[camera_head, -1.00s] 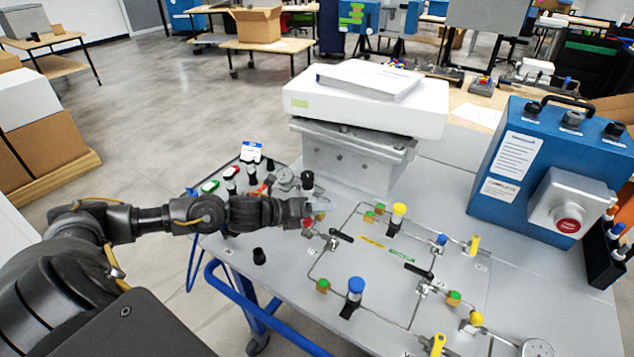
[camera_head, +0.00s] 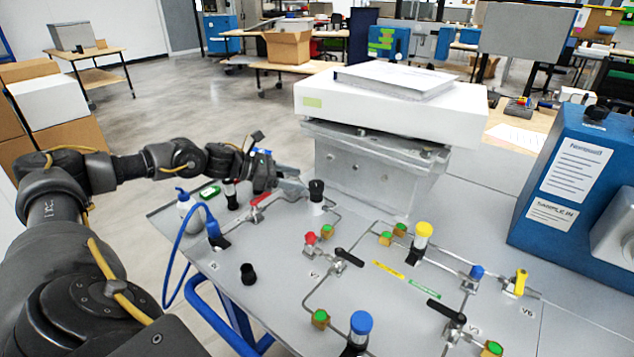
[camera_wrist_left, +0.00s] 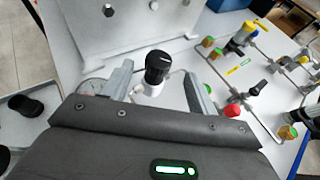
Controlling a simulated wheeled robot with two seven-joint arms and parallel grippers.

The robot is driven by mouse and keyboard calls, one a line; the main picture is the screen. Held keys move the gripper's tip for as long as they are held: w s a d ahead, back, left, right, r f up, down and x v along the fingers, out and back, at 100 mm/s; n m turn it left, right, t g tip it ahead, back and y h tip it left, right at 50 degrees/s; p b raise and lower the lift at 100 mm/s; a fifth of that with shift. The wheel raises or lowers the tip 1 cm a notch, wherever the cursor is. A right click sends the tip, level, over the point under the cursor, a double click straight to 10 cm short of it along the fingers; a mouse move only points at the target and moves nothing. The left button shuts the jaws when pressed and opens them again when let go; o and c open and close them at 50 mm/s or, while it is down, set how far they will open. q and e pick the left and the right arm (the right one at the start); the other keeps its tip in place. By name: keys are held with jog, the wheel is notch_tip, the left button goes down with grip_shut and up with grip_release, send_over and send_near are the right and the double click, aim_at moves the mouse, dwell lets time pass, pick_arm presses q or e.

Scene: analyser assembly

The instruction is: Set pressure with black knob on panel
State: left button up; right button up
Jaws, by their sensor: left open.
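The black knob (camera_head: 316,190) stands upright on a light regulator body near the back left of the grey panel (camera_head: 285,285). In the left wrist view, the black knob (camera_wrist_left: 158,66) has a white mark on top and sits between the two grey fingers. My left gripper (camera_head: 298,185) comes from the left, with its fingers close to the knob. It also shows in the left wrist view (camera_wrist_left: 157,74), open, with gaps visible on both sides of the knob. My right gripper is not in view.
A metal block with a white box (camera_head: 390,108) stands just behind the knob. A red valve (camera_head: 310,238), a yellow knob (camera_head: 423,230) and thin tubing lie to the right. A loose-looking black cap (camera_head: 248,273) is nearer the front. A blue analyser box (camera_head: 575,185) stands at right.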

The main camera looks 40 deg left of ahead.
aim_at(315, 183)
pick_arm(q)
jog(key=p+x, duration=0.1)
jog(key=x, duration=0.4)
jog(key=shift+w+d+f, duration=0.2)
jog(key=shift+w, duration=0.1)
jog(key=shift+w+d+f, duration=0.35)
jog(key=shift+w, duration=0.15)
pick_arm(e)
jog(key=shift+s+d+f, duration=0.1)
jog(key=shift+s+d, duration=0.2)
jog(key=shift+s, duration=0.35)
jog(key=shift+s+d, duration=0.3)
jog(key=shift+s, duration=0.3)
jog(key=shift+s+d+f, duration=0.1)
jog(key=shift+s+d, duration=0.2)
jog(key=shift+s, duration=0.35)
pick_arm(q)
jog(key=shift+c, duration=0.3)
jog(key=c, duration=0.9)
jog(key=m+g+h+b, duration=0.1)
jog(key=m+g+h, duration=0.1)
jog(key=shift+m+b, duration=0.3)
jog(key=shift+g, duration=0.3)
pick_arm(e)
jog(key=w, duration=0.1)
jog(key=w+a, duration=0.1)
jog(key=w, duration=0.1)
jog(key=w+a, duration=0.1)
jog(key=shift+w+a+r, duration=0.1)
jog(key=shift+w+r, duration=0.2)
